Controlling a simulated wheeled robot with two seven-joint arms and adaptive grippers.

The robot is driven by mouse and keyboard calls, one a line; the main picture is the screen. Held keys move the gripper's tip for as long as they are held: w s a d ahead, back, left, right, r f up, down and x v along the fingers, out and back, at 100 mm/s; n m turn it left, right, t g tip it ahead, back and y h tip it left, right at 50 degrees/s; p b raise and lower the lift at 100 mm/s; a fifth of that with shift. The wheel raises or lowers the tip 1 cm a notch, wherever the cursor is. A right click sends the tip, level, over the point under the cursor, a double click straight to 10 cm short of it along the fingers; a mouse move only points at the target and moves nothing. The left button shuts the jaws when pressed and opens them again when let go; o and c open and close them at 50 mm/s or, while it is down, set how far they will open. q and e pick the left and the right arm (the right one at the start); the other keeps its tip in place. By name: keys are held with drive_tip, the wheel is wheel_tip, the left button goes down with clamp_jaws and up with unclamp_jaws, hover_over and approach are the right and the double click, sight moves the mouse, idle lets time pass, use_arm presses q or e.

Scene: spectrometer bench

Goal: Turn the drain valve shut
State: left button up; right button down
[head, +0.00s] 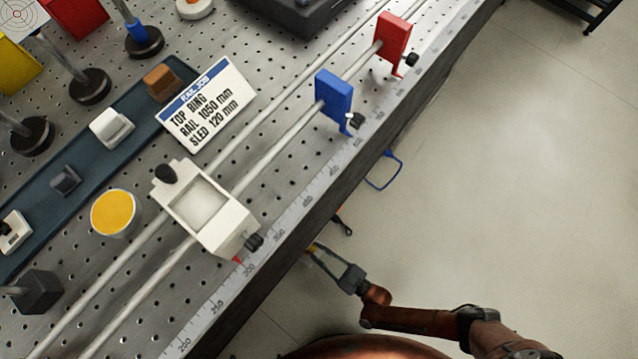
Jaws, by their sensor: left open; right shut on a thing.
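My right gripper (325,258) is low beside the bench's front edge, with its arm coming in from the lower right. My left gripper is not in view.
The perforated bench top carries two rails with a white sled (206,209), a blue stop (333,96) and a red stop (393,38). A blue loop (385,171) juts from the bench side near a dark-and-orange piece (343,226).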

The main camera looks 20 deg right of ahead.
drive_tip(key=shift+n, duration=0.4)
drive_tip(key=shift+d+n+p, duration=0.15)
drive_tip(key=shift+n+p, duration=0.35)
drive_tip(key=shift+n, duration=2.6)
drive_tip(key=c, duration=1.7)
unclamp_jaws()
drive_tip(key=shift+c, duration=0.2)
drive_tip(key=v, duration=1.2)
